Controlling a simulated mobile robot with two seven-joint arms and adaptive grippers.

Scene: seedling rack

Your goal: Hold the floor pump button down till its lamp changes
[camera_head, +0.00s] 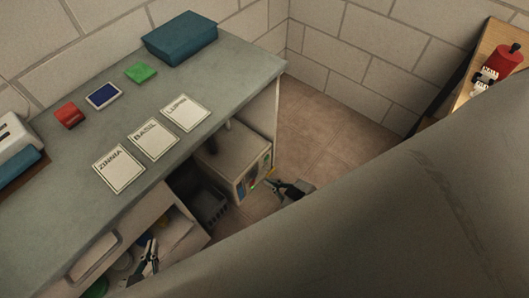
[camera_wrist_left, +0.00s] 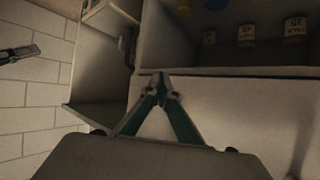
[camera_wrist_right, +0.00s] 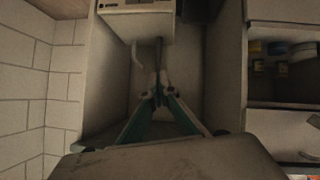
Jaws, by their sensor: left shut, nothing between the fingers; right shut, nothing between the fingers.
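A cream box (camera_head: 236,160) stands on the floor under the bench, with small coloured parts on its front; I take it for the pump unit. It also shows at the top of the right wrist view (camera_wrist_right: 137,26), where a pale curved hose and a dark rod are beside it. I cannot make out which part is the button or the lamp's colour. My right gripper (camera_head: 271,183) is shut and empty, close to the box's front in the head view; contact cannot be told. My left gripper (camera_head: 152,246) is shut and empty by the open drawer.
The bench (camera_head: 225,80) carries three labelled cards, a red block (camera_head: 67,115), a blue-faced device (camera_head: 103,96), a green block (camera_head: 141,72) and a teal box (camera_head: 180,38). A dark crate (camera_head: 209,205) is beside the cream box. Floor (camera_head: 325,135) to the right is clear.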

